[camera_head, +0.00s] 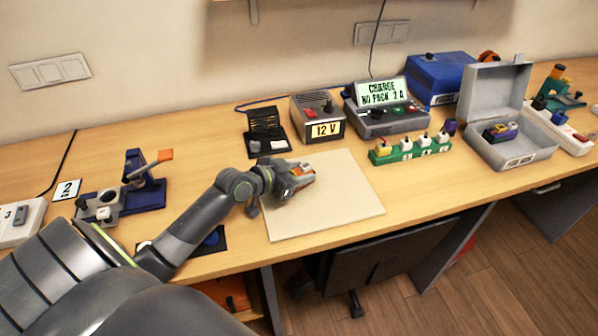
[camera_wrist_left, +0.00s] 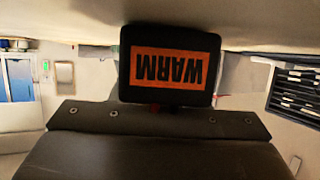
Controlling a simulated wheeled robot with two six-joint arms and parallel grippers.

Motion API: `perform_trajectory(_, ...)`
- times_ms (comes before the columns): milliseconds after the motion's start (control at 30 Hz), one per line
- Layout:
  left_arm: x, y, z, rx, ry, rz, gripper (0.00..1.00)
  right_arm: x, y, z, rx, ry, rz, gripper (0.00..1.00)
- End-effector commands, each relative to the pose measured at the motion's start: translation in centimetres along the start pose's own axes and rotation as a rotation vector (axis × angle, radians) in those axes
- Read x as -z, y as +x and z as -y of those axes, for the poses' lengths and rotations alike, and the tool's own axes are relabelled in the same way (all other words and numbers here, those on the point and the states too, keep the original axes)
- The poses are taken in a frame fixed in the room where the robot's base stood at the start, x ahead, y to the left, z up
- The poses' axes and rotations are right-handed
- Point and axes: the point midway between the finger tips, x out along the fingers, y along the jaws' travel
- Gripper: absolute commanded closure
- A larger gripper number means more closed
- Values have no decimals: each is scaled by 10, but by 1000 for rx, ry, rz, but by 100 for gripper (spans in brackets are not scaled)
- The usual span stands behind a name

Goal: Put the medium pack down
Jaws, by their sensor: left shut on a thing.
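My left gripper (camera_head: 297,180) is over the cream mat (camera_head: 345,205), near its upper left part. It is shut on a pack; a little orange-red shows at the fingertips in the head view. In the left wrist view the pack (camera_wrist_left: 168,92) is a black block with an orange label reading WARM, upside down in the picture. The pale surface lies right at the block's upper edge there. I cannot tell whether the pack touches the mat. The fingers are mostly hidden. My right gripper is not in view.
Behind the mat stand a 12 V supply (camera_head: 318,117) and a charger (camera_head: 385,118) reading CHARGE NO PACK 2 A. A green strip (camera_head: 411,150) and an open grey case (camera_head: 508,140) stand right. A blue clamp stand (camera_head: 144,185) is left. Most of the mat is clear.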

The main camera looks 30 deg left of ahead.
Motion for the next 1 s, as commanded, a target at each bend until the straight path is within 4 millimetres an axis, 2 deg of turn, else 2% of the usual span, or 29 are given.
perform_trajectory(67,-2,1,0,0,1,-3,95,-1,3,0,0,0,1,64)
perform_trajectory(100,-2,1,0,0,0,0,54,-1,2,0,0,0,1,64)
perform_trajectory(233,-2,1,0,0,0,1,37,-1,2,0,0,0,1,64)
perform_trajectory(633,0,-3,0,0,1,1,37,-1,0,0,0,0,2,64)
perform_trajectory(767,-1,-20,1,1,4,3,37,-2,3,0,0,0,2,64)
perform_trajectory(1000,-1,-66,1,1,6,6,37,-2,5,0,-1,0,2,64)
